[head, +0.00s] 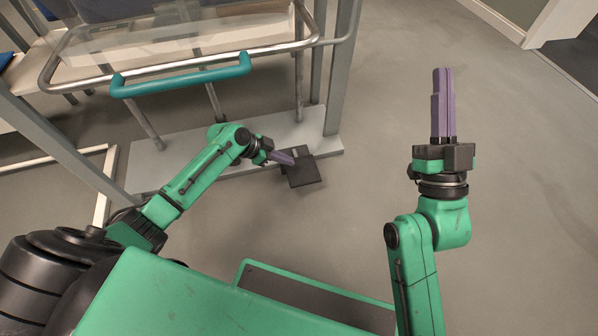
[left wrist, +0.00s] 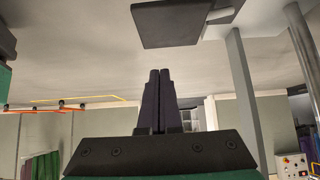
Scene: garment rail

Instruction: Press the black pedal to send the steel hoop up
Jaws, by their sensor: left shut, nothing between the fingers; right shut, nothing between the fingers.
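The black pedal (head: 304,175) is a flat dark plate at the front edge of the grey base, near the foot of a post. It also shows at the top of the left wrist view (left wrist: 183,28). My left gripper (head: 291,160) is shut and empty, its purple fingertips overlapping the pedal's left part in the head view. In the left wrist view a gap shows between the fingertips (left wrist: 159,72) and the pedal, so contact is not visible. The steel hoop (head: 75,82) is level, at the upper left, with a teal grip (head: 180,81) on its front. My right gripper (head: 443,72) is shut and empty.
The grey base plate (head: 310,128) and upright post (head: 340,70) stand close beside the pedal. A white floor frame (head: 103,190) lies at the left. The floor (head: 520,170) at the right is clear. A control box (left wrist: 292,166) shows in the left wrist view.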

